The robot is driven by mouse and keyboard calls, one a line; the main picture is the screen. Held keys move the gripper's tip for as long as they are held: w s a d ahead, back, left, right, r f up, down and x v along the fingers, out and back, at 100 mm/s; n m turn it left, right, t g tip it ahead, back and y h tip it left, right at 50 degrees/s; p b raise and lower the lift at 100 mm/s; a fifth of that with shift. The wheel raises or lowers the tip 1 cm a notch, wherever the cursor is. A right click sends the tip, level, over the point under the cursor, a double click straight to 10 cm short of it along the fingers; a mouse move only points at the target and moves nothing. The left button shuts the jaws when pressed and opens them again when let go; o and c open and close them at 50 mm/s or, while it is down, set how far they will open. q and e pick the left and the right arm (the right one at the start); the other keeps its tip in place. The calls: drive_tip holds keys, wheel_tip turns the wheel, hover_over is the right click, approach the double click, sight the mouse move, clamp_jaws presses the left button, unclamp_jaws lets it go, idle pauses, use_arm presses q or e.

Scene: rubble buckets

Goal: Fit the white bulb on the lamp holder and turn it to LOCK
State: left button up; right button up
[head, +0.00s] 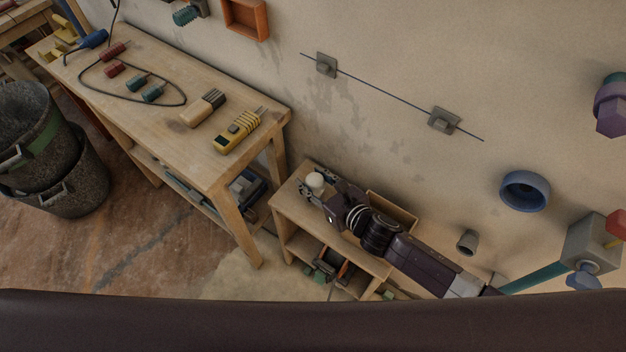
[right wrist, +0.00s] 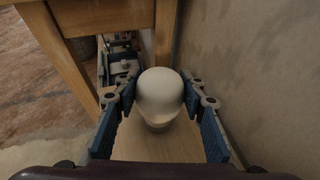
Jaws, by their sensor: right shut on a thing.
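The white bulb (head: 315,181) shows in the head view over the far-left end of the small wooden shelf unit. My right gripper (head: 318,190) reaches in from the lower right and is shut on it. In the right wrist view, the round bulb (right wrist: 160,95) is upright between the two blue-padded fingers (right wrist: 163,110), its narrower neck below. I cannot tell whether its base touches the wood. I cannot make out for certain which fitting is the lamp holder. My left gripper is not in view.
The small shelf unit (head: 292,212) holds an open wooden box (head: 392,212) beside my arm. A workbench (head: 165,112) with a yellow meter (head: 240,130) stands to the left. A blue ring (head: 525,191) and a grey cup-shaped fitting (head: 467,242) are on the wall at right.

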use_arm(q)
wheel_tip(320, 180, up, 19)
drive_tip(key=p, duration=1.8)
drive_tip(key=shift+p, duration=0.3)
use_arm(e)
wheel_tip(320, 180, up, 19)
drive_tip(key=shift+r, duration=0.2)
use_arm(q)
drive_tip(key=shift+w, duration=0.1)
